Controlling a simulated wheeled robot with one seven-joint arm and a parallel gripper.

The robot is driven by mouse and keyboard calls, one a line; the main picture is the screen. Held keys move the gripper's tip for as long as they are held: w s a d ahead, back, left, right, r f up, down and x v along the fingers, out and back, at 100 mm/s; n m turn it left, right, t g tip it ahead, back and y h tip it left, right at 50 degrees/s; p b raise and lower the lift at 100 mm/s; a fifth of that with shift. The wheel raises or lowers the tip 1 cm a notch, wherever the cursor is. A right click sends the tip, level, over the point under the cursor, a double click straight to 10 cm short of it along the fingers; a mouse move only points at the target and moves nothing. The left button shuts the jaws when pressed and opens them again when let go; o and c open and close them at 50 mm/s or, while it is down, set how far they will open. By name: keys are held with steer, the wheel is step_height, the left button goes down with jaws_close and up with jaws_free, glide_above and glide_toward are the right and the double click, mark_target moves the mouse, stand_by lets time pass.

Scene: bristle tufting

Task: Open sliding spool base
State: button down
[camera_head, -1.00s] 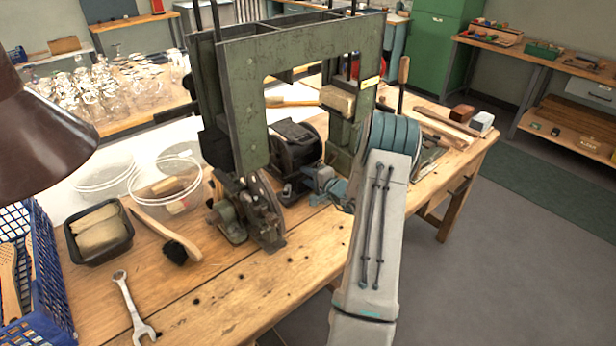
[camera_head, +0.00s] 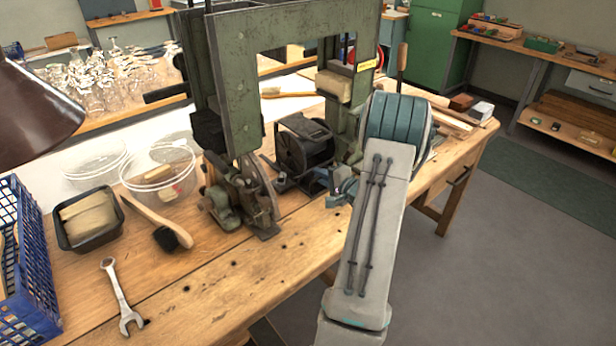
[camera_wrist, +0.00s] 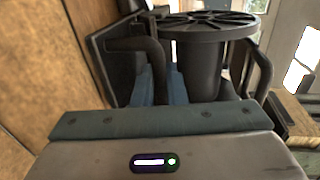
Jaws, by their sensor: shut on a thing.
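The dark spool base (camera_head: 302,152) with its round spool stands on the bench under the green machine frame (camera_head: 232,110). In the wrist view its spoked spool disc (camera_wrist: 210,27) and black drum show close ahead. A black curved handle (camera_wrist: 150,52) stands on the near side of the base. My gripper (camera_head: 341,187) is at the base's front right; its blue fingers (camera_wrist: 163,88) also show in the wrist view, shut at the handle. The exact grip is partly hidden by the gripper body.
A tufting tool head (camera_head: 240,195) stands left of the spool base. A wooden-handled brush (camera_head: 158,222), a wrench (camera_head: 119,297), a black tray (camera_head: 62,235) and clear bowls (camera_head: 160,173) lie further left. The bench front is mostly clear.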

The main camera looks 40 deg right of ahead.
steer(key=shift+s, duration=0.15)
steer(key=c, duration=1.6)
jaws_free()
